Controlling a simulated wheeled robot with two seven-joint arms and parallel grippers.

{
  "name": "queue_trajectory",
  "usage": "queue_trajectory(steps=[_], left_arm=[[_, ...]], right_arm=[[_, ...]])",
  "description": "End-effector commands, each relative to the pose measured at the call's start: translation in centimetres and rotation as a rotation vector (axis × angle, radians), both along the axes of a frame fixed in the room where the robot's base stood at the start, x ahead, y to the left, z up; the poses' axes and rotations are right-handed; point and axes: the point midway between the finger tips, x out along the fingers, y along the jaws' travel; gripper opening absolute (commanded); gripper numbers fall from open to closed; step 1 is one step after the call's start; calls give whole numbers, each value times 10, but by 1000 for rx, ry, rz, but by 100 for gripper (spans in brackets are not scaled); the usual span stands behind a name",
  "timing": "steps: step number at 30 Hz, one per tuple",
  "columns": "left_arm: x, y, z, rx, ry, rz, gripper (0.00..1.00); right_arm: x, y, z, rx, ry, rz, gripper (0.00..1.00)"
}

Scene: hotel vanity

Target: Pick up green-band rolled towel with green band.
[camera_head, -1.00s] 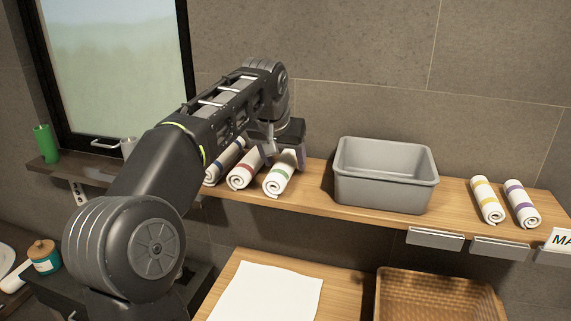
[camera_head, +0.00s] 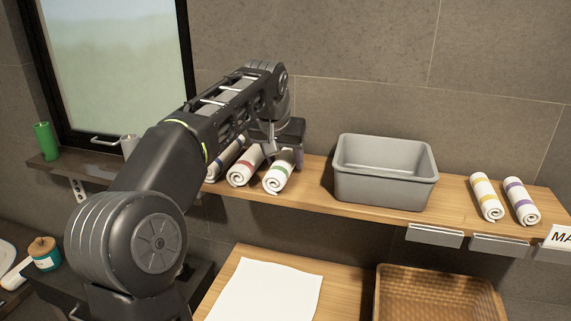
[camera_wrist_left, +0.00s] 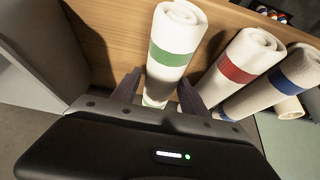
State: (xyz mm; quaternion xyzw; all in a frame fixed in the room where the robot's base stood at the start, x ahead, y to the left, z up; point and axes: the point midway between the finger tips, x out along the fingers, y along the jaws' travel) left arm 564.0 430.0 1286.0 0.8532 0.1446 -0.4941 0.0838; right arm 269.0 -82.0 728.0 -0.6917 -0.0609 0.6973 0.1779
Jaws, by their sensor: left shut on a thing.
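The green-band rolled towel (camera_head: 279,177) is white with a green band and lies on the wooden shelf, at the right end of a row of rolled towels. My left gripper (camera_head: 281,155) is above and around it. In the left wrist view the green-band towel (camera_wrist_left: 172,60) runs between the two fingers of my left gripper (camera_wrist_left: 158,92), which is shut on it. The far part of the towel is hidden under the gripper in the head view. My right gripper is not in view.
A red-band towel (camera_head: 244,166) and a blue-band towel (camera_head: 222,160) lie close to the left. A grey bin (camera_head: 385,188) stands to the right. Yellow-band (camera_head: 487,198) and purple-band (camera_head: 521,203) towels lie farther right. A wicker basket (camera_head: 440,276) is below.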

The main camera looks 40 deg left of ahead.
Motion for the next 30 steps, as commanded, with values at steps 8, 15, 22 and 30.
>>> queue_trajectory(steps=[8, 15, 22, 30], left_arm=[[0, 0, 0, 0, 0, 0, 16], [0, 0, 0, 0, -1, 0, 7], [-1, 0, 2, 0, -1, 0, 7], [-3, -1, 20, 0, -2, 1, 7]], right_arm=[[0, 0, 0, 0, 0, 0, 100], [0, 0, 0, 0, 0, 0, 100], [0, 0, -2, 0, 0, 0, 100], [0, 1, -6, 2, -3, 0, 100]])
